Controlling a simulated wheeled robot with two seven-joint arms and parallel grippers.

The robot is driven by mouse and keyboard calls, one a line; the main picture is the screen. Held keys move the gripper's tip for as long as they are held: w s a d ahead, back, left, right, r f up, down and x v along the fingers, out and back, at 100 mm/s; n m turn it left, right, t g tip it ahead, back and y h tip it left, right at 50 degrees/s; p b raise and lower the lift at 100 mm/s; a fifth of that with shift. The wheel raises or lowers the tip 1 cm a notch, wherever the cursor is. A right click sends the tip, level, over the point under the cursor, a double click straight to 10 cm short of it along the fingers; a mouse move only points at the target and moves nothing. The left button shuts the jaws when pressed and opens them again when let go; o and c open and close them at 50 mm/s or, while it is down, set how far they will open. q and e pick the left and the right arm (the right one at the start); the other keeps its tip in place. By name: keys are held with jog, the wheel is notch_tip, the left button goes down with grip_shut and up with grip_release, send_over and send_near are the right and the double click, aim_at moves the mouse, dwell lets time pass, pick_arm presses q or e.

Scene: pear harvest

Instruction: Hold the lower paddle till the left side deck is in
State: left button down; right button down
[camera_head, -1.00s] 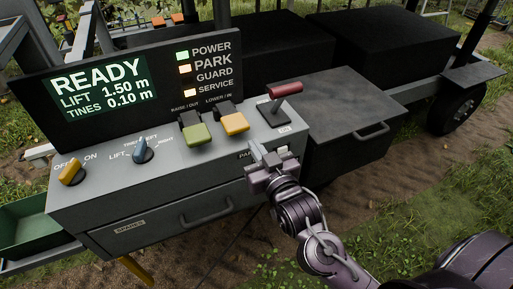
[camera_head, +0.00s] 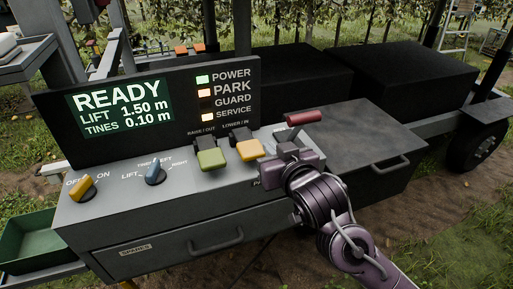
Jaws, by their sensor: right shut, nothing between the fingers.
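The control console has a screen (camera_head: 120,108) reading READY, LIFT 1.50 m, TINES 0.10 m. The yellow paddle (camera_head: 249,150) under the LOWER / IN label stands right of the green paddle (camera_head: 210,158) under RAISE / OUT. The blue selector knob (camera_head: 155,173) sits among lift and tines-side labels; its exact setting is hard to tell. My right gripper (camera_head: 285,152) is shut and empty, just right of the yellow paddle and in front of the red-handled lever (camera_head: 303,117). Contact with the paddle cannot be told. The side deck cannot be made out. My left gripper is not in view.
A yellow knob (camera_head: 82,187) sits at OFF / ON. POWER, PARK and SERVICE lamps are lit; GUARD is dark. A spares drawer (camera_head: 180,245) is below. A grey box (camera_head: 365,135) stands at right, a green tray (camera_head: 30,240) at left.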

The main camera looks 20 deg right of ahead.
jog(key=shift+w, duration=0.15)
jog(key=p, duration=0.4)
send_over(257, 153)
jog(key=f, duration=0.2)
notch_tip(257, 153, down, 3)
jog(key=shift+w+f+p, duration=0.1)
jog(key=shift+f+p, duration=0.05)
jog(key=shift+p, duration=0.15)
jog(key=shift+f, duration=0.6)
